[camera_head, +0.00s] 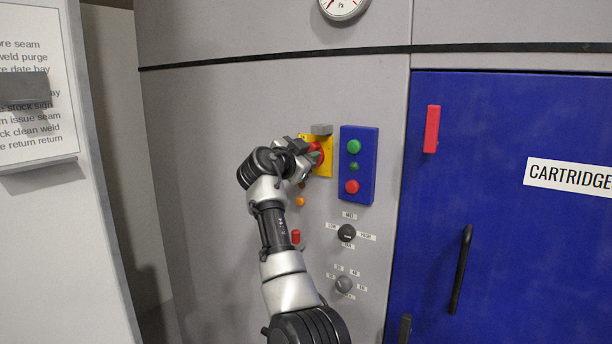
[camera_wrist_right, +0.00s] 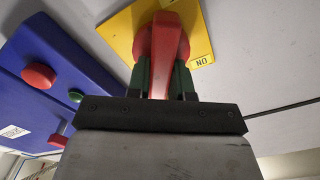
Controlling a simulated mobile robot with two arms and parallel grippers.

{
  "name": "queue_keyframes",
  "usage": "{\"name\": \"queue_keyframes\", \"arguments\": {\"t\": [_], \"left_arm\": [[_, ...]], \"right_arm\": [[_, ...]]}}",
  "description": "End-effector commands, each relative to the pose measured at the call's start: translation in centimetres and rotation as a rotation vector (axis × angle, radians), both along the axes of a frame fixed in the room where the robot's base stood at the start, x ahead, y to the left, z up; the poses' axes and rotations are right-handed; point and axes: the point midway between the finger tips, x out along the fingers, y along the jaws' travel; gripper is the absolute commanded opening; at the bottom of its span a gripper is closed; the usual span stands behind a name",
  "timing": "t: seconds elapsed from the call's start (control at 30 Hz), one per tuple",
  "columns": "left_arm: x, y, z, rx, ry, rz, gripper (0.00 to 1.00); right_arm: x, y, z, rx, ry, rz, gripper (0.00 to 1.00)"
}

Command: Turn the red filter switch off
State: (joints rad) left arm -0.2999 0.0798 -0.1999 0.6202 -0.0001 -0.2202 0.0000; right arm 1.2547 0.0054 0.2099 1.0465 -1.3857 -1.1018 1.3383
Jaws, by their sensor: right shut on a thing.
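The red filter switch (camera_head: 316,153) sits on a yellow plate (camera_head: 326,165) on the grey cabinet wall. In the right wrist view the red switch handle (camera_wrist_right: 163,55) stands between my gripper's fingers, and the yellow plate (camera_wrist_right: 115,33) behind it carries a label reading "NO" as it appears there, upside down. My right gripper (camera_head: 308,158) is at the switch. It also shows in the right wrist view (camera_wrist_right: 162,82), its two dark green fingers shut on the red handle. The gripper hides part of the switch in the head view. My left gripper is not in view.
A blue button box (camera_head: 371,185) with green and red buttons is just right of the switch. A blue door (camera_head: 505,125) with a black handle (camera_head: 461,270) stands at right.

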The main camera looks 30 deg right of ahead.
Motion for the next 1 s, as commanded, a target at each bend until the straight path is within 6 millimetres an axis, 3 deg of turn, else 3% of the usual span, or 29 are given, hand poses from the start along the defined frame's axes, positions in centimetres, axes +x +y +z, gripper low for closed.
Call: {"name": "queue_keyframes", "arguments": {"t": [0.03, 0.3, 1.0], "left_arm": [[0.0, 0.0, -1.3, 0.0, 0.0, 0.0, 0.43], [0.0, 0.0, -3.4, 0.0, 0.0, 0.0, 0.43], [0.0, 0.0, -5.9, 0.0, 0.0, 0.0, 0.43]], "right_arm": [[-0.1, 0.0, -0.5, 0.016, -0.043, -0.001, 0.0], [-0.3, -0.1, -0.6, 0.115, -0.278, -0.001, 0.0], [-0.5, -0.2, -1.0, 0.338, -0.813, 0.0, 0.0]]}}
